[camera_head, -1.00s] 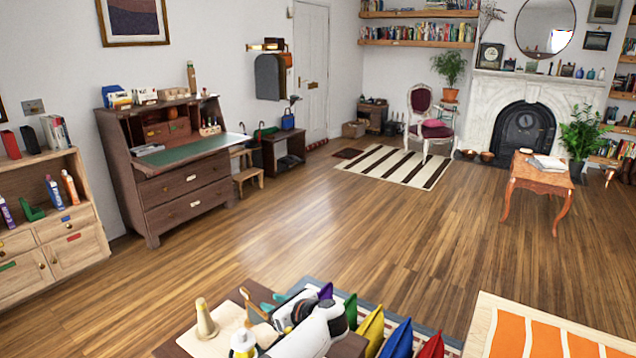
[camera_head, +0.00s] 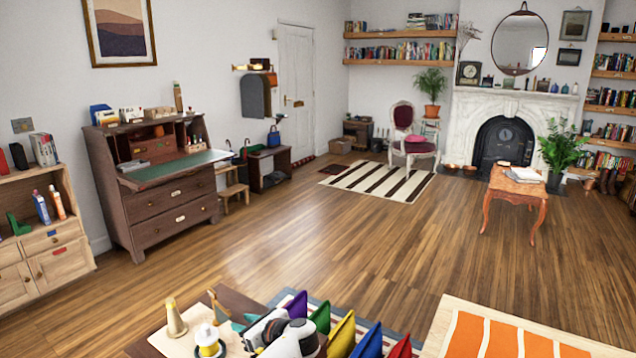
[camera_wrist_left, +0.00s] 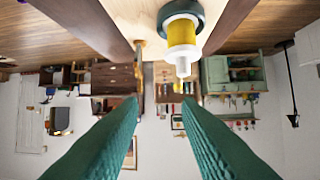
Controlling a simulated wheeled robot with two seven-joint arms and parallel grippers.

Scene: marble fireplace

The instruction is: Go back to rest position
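My left gripper (camera_head: 244,322) is at the bottom of the head view, above a brown table (camera_head: 236,299). A white and black part of my arm is behind it. In the left wrist view the two teal textured fingers (camera_wrist_left: 164,102) are spread with an empty gap between them, so the gripper is open. A yellow bottle with a white nozzle (camera_wrist_left: 182,32) is beyond the fingers in that view, apart from them. It also shows in the head view (camera_head: 208,349), cut by the bottom edge. My right gripper is not in view.
Several coloured cushions (camera_head: 341,336) lie right of my arm. A wooden desk (camera_head: 170,213) and cabinet (camera_head: 62,268) line the left wall. The wood floor (camera_head: 310,235) in the middle is clear.

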